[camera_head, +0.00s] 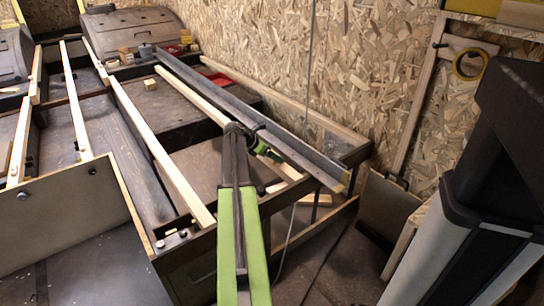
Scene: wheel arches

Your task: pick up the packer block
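A small pale wooden block (150,84) lies alone on the dark panel toward the back left; it may be the packer block, but other small wooden pieces are also in view. My green and grey arm rises from the bottom middle and bends at its top. My gripper (268,154) is at the arm's far end, beside the long grey rail, well to the right of and nearer than the block. It is small and partly hidden by the arm, so its fingers and whether it holds anything are unclear.
The long grey metal rail (240,108) runs diagonally past my gripper. Pale wooden battens (165,155) cross the frame at left. Small wood pieces (113,64) and a red tray (222,80) lie at the back. A chipboard wall (360,70) closes the right side.

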